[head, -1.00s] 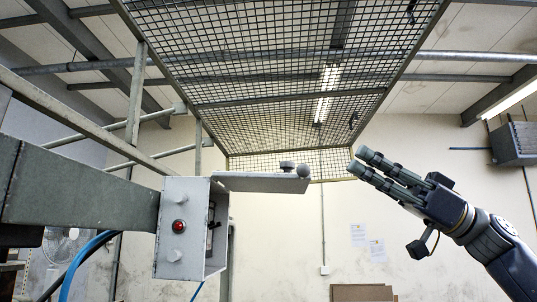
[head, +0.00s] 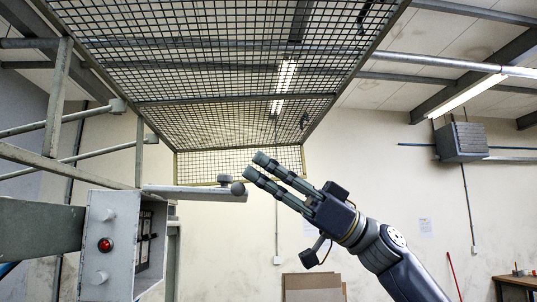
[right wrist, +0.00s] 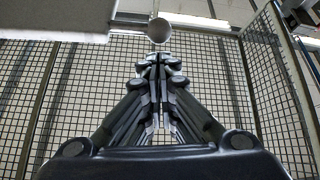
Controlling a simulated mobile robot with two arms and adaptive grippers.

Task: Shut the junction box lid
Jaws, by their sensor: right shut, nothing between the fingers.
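The grey junction box (head: 121,248) is at the left in the head view, with a red button on its side face and its right side open. Its lid (head: 190,193) stands open, sticking out level to the right from the box's top. A round grey knob (head: 237,188) is at the lid's free end; the knob also shows in the right wrist view (right wrist: 159,30), just beyond the fingertips. My right gripper (head: 255,166) is shut and empty, its fingertips just above and right of the knob. Whether they touch it I cannot tell. My left gripper is out of view.
A mesh guard panel (head: 220,60) hangs overhead. A grey beam (head: 38,229) meets the box from the left. Brown boards (head: 313,287) stand low by the back wall. The space right of the lid and below it looks clear.

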